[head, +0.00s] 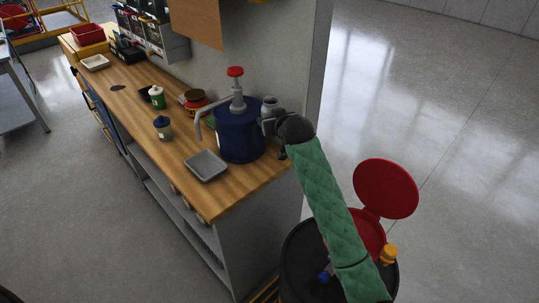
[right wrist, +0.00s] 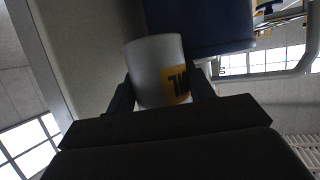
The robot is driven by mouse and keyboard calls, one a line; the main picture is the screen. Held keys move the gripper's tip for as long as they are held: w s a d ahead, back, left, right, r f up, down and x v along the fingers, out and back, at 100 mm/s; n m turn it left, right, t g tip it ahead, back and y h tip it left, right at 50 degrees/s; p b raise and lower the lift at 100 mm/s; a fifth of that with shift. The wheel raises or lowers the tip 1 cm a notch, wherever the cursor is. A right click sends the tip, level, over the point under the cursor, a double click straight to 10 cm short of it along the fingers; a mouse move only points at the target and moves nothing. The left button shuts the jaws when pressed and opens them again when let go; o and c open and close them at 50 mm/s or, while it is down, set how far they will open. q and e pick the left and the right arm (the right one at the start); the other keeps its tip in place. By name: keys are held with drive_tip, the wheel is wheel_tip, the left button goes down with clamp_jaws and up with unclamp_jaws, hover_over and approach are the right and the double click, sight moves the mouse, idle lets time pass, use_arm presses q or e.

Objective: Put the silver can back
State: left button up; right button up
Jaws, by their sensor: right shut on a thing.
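The silver can (head: 269,107) is held by my right gripper (head: 270,124) just to the right of the blue pump drum, near the bench's right end by the wall. In the right wrist view the silver can (right wrist: 151,62) with its yellow and black label sits between the two dark fingers of my right gripper (right wrist: 162,92), which is shut on it. I cannot tell whether the can's base touches the bench, as the drum and gripper hide it. My left gripper is not in view.
The blue drum (head: 239,136) with a red-topped pump stands on the wooden bench (head: 229,198). A grey tray (head: 206,165), a blue-lidded jar (head: 162,128) and a green bottle (head: 157,98) are left of it. A dark bin with an open red lid (head: 386,189) stands on the floor.

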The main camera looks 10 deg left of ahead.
wheel_tip(320, 180, down, 10)
drive_tip(key=p, duration=0.3)
drive_tip(key=shift+s+d, duration=0.1)
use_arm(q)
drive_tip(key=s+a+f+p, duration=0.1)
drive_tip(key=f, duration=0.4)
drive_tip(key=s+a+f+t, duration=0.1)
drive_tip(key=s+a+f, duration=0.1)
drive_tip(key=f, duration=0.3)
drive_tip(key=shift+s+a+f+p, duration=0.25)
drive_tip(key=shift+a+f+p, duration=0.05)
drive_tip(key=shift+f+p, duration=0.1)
use_arm(e)
drive_tip(key=shift+f, duration=2.45)
drive_tip(key=shift+f, duration=0.1)
drive_tip(key=o, duration=1.1)
drive_tip(key=shift+c, duration=0.2)
drive_tip(key=shift+s+d, duration=0.2)
drive_tip(key=shift+s, duration=0.1)
use_arm(q)
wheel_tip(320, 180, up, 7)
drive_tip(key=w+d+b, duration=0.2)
drive_tip(key=b, duration=0.1)
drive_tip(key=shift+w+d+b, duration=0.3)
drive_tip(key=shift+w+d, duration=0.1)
use_arm(e)
drive_tip(key=v, duration=1.1)
drive_tip(key=shift+r, duration=0.25)
